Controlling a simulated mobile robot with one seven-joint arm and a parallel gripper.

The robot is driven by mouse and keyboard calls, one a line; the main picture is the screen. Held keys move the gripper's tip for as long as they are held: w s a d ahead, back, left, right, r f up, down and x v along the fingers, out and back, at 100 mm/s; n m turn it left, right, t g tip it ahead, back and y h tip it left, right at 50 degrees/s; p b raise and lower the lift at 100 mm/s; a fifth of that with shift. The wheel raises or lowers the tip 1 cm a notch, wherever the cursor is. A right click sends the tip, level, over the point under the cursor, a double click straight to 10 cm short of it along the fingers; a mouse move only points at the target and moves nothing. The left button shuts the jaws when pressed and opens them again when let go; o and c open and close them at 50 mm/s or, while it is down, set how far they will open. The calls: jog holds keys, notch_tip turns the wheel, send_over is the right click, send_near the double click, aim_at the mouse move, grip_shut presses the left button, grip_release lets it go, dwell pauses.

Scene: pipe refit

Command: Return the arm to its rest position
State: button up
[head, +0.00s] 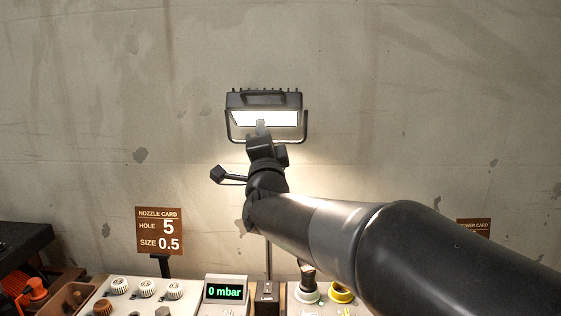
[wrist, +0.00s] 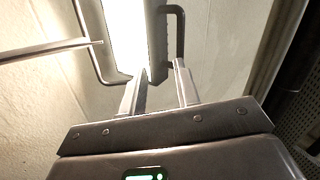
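My arm (head: 300,225) reaches from the lower right of the head view up to the middle. My gripper (head: 261,124) is at its far end, in front of a lit work lamp (head: 264,101). In the wrist view my gripper (wrist: 161,69) has its two fingers apart, with nothing held between them. The bright lamp face (wrist: 124,35) and its bracket (wrist: 181,35) show beyond the fingertips. I cannot tell whether the fingers touch the lamp.
A brown nozzle card (head: 159,231) reads hole 5, size 0.5. A display (head: 226,290) reads 0 mbar. White knobs (head: 147,288), a dark-topped knob (head: 308,283) and a yellow one (head: 341,292) stand below. My arm partly hides a power card (head: 474,225). Bare wall (head: 420,90) surrounds the lamp.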

jog(key=s+d+f+n+g+h, duration=0.1)
jog(key=s+d+f+n+g, duration=0.3)
jog(key=s+d+f, duration=0.3)
jog(key=s+d+f+n+g+h, duration=0.1)
jog(key=s+d+f+n+g, duration=0.4)
jog(key=s+f, duration=0.7)
jog(key=s+d+f+n+g, duration=0.4)
jog(key=s+d+f+g, duration=0.4)
jog(key=s+f, duration=0.2)
jog(key=shift+s+d+n+h, duration=0.3)
jog(key=shift+s+d+h, duration=0.1)
jog(key=shift+s, duration=0.75)
